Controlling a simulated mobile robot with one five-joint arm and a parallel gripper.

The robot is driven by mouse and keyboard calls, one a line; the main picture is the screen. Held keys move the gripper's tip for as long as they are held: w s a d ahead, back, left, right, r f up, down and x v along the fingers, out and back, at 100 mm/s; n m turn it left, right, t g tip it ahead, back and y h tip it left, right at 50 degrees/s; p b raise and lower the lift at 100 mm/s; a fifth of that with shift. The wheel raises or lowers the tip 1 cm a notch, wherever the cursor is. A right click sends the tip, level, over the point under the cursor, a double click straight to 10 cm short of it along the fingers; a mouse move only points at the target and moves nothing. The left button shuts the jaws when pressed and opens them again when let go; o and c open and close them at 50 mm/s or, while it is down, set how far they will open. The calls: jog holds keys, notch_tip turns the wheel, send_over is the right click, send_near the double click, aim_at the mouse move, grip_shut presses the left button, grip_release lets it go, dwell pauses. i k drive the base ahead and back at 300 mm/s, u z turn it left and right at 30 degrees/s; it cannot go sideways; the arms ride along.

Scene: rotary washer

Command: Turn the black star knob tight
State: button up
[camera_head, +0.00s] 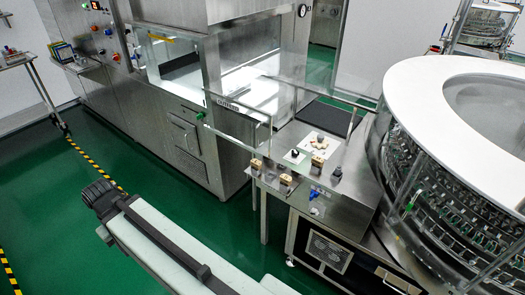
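Two small dark knob-like parts show on the steel table between the cabinet and the round washer. One black part (294,153) stands on a small white plate. Another dark part (337,173) sits near the table's front right edge. Both are too small for me to tell which is the star knob or how tight it is. My own pale arm link with a black ribbed end crosses the bottom left, well apart from the table. My gripper's fingers do not show.
The steel table (350,192) also carries small tan blocks (318,163). The steel cabinet (190,140) is at left, and the round washer (430,190) with white top is at right. Green floor (60,190) is free at left.

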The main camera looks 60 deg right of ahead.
aim_at(294, 153)
jog(key=u, duration=0.55)
jog(key=k, duration=1.5)
jog(key=z, duration=0.65)
jog(key=i, duration=1.5)
jog(key=u, duration=0.05)
